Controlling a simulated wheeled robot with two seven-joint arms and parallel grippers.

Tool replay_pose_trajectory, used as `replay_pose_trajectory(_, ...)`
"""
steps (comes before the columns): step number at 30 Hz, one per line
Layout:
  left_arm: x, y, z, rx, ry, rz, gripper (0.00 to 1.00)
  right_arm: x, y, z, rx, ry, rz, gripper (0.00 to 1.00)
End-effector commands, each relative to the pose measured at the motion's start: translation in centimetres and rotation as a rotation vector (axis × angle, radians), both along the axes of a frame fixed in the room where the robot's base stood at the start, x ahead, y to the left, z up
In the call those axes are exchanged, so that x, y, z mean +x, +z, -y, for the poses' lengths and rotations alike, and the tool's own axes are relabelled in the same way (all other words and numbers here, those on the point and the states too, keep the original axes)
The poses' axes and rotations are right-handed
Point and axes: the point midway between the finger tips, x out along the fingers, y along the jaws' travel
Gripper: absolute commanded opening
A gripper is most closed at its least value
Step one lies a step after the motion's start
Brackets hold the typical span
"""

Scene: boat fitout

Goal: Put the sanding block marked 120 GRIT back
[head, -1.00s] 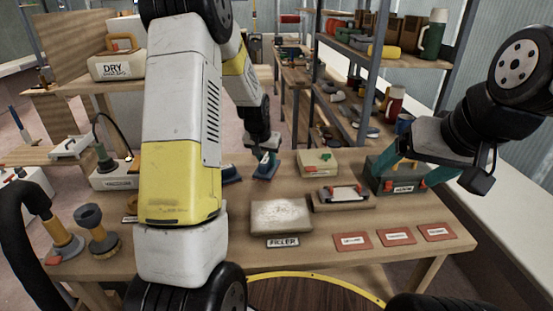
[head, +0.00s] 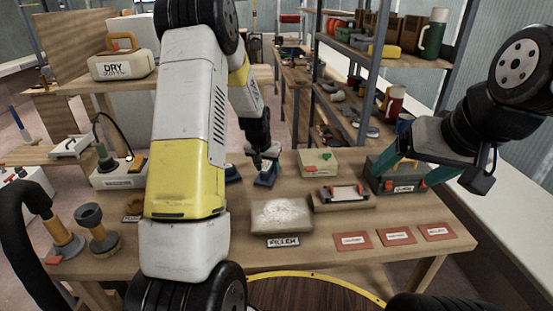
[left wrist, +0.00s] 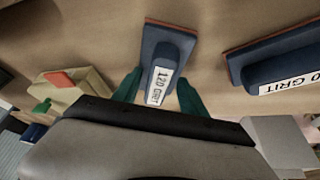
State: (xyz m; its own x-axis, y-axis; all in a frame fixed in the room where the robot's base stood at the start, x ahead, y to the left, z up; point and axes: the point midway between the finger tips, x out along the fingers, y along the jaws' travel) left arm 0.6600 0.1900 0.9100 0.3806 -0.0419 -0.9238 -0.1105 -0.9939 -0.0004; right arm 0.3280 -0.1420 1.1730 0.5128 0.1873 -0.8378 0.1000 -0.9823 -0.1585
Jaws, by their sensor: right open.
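The sanding block marked 120 GRIT (left wrist: 162,58) is dark blue with a reddish base edge and a white label. In the left wrist view it lies between the two teal fingers of my left gripper (left wrist: 160,92), with a visible gap beside the left finger. In the head view my left gripper (head: 265,168) is low over the far part of the workbench, at the block (head: 268,179), and partly covers it.
A similar blue block (left wrist: 275,62) lies to the right in the wrist view, its number cut off. The workbench (head: 330,252) also holds a pale FILLER slab (head: 281,214), a cream box (head: 318,162), a wooden holder (head: 343,200) and several red cards (head: 396,236).

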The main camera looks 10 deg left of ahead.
Motion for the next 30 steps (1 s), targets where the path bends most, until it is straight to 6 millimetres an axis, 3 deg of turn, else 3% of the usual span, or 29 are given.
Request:
replay_pose_trajectory(8,-0.4,1.6,0.0,0.0,0.0,0.002,0.51,0.0,0.0,0.0,0.0,0.0,0.0,0.83)
replay_pose_trajectory(18,-3.2,8.3,-0.3,0.0,-0.001,0.004,0.51,0.0,0.0,0.0,0.0,0.0,0.0,0.83)
replay_pose_trajectory(30,-5.9,13.4,-0.2,-0.011,0.005,0.014,0.51,0.0,0.0,0.0,0.0,0.0,0.0,0.83)
